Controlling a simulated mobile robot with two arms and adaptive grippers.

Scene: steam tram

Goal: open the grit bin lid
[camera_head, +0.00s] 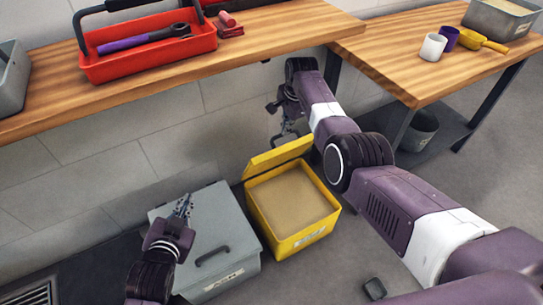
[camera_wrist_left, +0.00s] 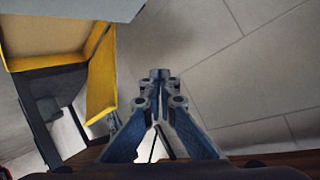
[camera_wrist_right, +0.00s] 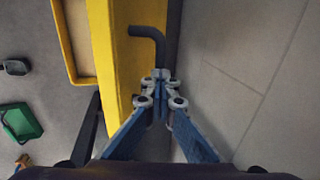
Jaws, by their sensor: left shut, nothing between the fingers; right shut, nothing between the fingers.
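The yellow grit bin (camera_head: 291,241) stands on the floor, full of tan grit. Its lid (camera_head: 277,157) stands raised at the back edge, leaning towards the wall. The lid also shows in the left wrist view (camera_wrist_left: 100,80) and the right wrist view (camera_wrist_right: 118,75). A dark bent handle (camera_wrist_right: 150,36) sticks out from the lid in the right wrist view. My right gripper (camera_head: 286,128) is shut and empty behind the lid, its tips close to the handle; contact cannot be told. My left gripper (camera_head: 184,206) is shut and empty above the grey ash box.
The grey ash box (camera_head: 222,222) with a closed lid stands left of the grit bin. A wooden bench with a red toolbox (camera_head: 150,60) overhangs behind. A second bench (camera_head: 440,75) holds cups and a yellow scoop. Open floor lies in front of the bin.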

